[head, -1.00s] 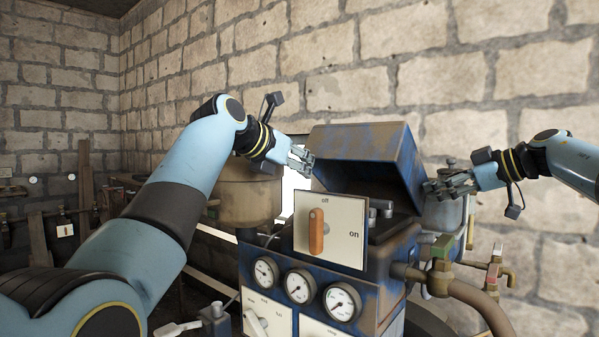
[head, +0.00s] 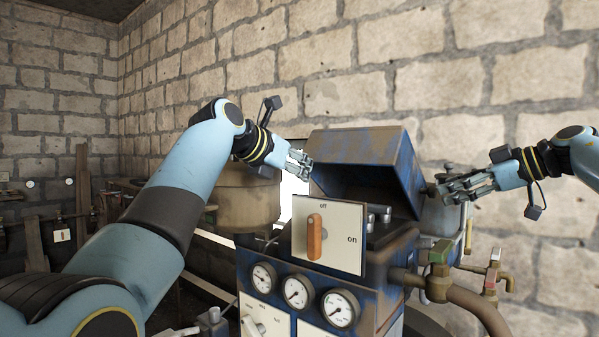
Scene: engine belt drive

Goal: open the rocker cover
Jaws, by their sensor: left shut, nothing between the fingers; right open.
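The rocker cover (head: 355,146) is a worn blue metal hood at the top of the engine. It is tilted up, with a dark open gap under its front edge, and metal parts (head: 378,215) show below it. My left gripper (head: 308,166) is shut and empty at the cover's left edge; I cannot tell whether it touches. My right gripper (head: 440,192) is open, just to the right of the cover's right side, with its fingertips pointing toward it. No gripper holds the cover.
A switch panel (head: 345,240) with an orange lever stands in front of the cover. Several gauges (head: 297,291) sit below it. A tan round tank (head: 248,200) is on the left. Brass valves and a pipe (head: 470,293) stick out at the lower right. A stone wall is behind.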

